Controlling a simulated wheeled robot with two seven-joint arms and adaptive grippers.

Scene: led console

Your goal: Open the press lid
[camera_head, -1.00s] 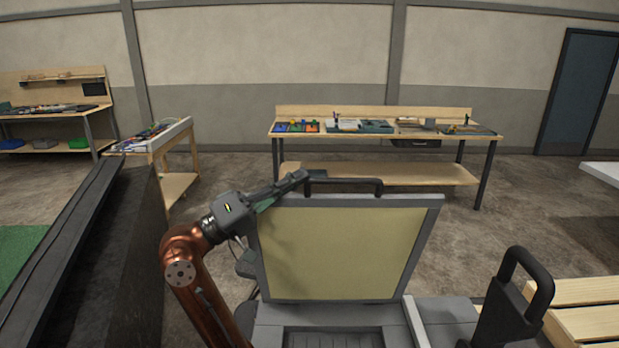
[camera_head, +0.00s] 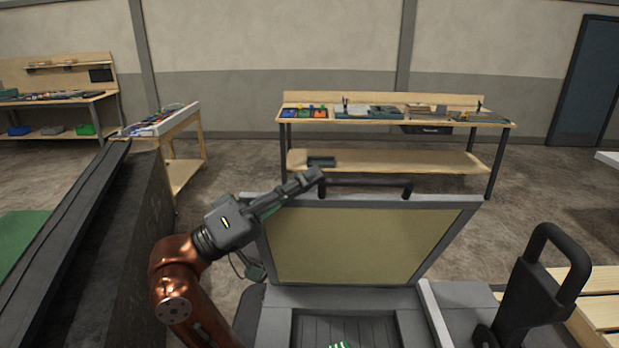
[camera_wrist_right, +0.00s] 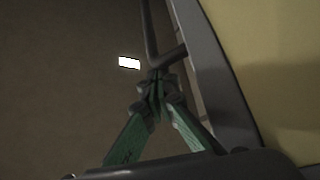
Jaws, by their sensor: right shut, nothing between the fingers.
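The press lid (camera_head: 365,243), a grey frame around a yellow-tan panel, stands raised and leans back from the grey press base (camera_head: 465,295). A black bar handle (camera_head: 366,183) runs along its top edge. My right gripper (camera_head: 316,178) is at the left end of this handle, shut with nothing between its fingers. In the right wrist view the closed fingertips (camera_wrist_right: 158,88) are close against the dark handle bar (camera_wrist_right: 150,40), beside the lid's grey edge (camera_wrist_right: 212,75); whether they touch is unclear. My left gripper is not in view.
A black upright lever handle (camera_head: 540,285) stands at the right of the press, by a wooden slatted surface (camera_head: 598,312). A dark conveyor-like structure (camera_head: 110,260) is at the left. A wooden workbench (camera_head: 400,120) stands behind, with open floor between.

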